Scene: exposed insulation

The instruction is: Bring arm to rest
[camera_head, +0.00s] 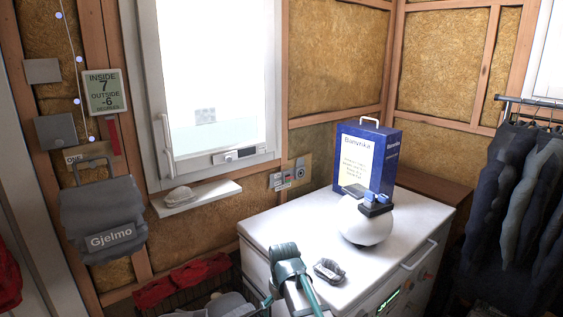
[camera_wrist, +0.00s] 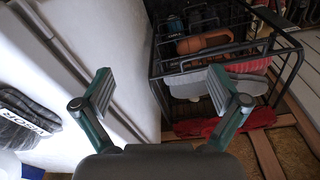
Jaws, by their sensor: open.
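My arm (camera_head: 290,268) shows in the head view at the bottom centre, in front of the white cabinet (camera_head: 285,228). In the wrist view my gripper (camera_wrist: 161,82) has its two fingers spread wide, with nothing between them. Beyond the fingers are the cabinet's white surface on the left and a black wire basket (camera_wrist: 154,70) on the right. My fingertips cannot be made out clearly in the head view.
A small grey item (camera_head: 328,270) lies on the cabinet close to my arm. A round white vessel (camera_head: 365,226) and a blue box (camera_head: 384,160) stand further back. Dark clothes (camera_head: 515,190) hang at right.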

